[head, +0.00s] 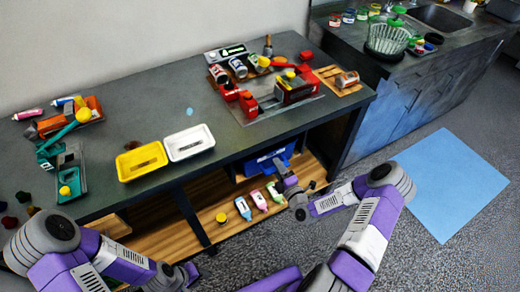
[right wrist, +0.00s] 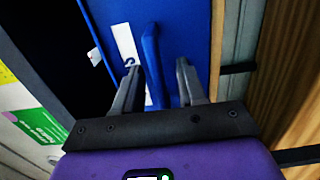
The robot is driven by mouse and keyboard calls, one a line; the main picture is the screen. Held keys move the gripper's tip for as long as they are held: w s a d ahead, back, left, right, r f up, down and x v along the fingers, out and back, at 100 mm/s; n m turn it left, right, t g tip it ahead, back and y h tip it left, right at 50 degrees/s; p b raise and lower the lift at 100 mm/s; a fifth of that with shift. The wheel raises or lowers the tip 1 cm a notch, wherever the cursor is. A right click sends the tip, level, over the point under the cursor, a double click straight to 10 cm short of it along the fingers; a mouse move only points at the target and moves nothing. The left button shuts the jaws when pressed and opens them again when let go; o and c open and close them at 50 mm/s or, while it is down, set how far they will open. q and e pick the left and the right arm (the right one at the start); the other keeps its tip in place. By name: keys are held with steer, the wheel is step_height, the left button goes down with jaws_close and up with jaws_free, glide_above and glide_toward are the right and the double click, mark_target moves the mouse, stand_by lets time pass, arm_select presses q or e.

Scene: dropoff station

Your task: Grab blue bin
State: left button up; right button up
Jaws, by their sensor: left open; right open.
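The blue bin (head: 268,158) sits on the wooden lower shelf under the dark table in the head view, partly hidden by my right gripper and the table edge. My right gripper (head: 280,168) is open at the front of the bin. In the right wrist view the blue bin (right wrist: 188,30) fills the upper middle, and its raised blue handle or rim (right wrist: 153,60) stands between the open fingers of my right gripper (right wrist: 158,80). I cannot tell whether either finger touches it. My left gripper (head: 190,272) is open and empty low in the head view, away from the bin.
A yellow tray (head: 141,161) and a white tray (head: 189,142) lie on the tabletop (head: 150,105) above. A blue mat (head: 450,185) lies on open floor at the right.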

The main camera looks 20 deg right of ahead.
steer(key=shift+w, duration=0.55)
jaws_close()
steer(key=shift+r, duration=0.1)
